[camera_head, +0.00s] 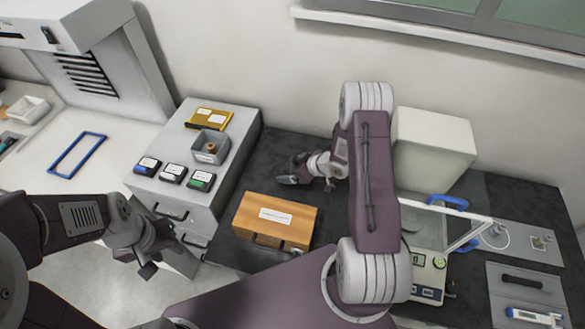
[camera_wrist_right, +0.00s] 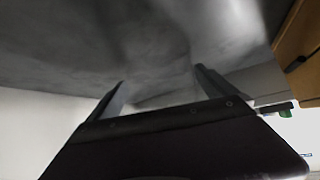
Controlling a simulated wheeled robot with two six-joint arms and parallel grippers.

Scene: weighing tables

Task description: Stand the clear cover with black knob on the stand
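I cannot make out a clear cover with a black knob or its stand in either view. My right forearm hides part of the table and the balance. My right gripper (camera_head: 287,170) is over the dark table behind the wooden box. In the right wrist view its two fingers (camera_wrist_right: 160,92) are apart, with nothing clearly held between them. My left gripper (camera_head: 165,258) hangs in front of the grey drawer cabinet, its fingers apart and empty.
A wooden box (camera_head: 276,218) stands on the dark table (camera_head: 285,146). A white block (camera_head: 433,140) stands at the back. A balance (camera_head: 430,277) with clear panels is right of my arm. The grey cabinet (camera_head: 215,178) carries small boxes and a grey tray (camera_head: 210,147).

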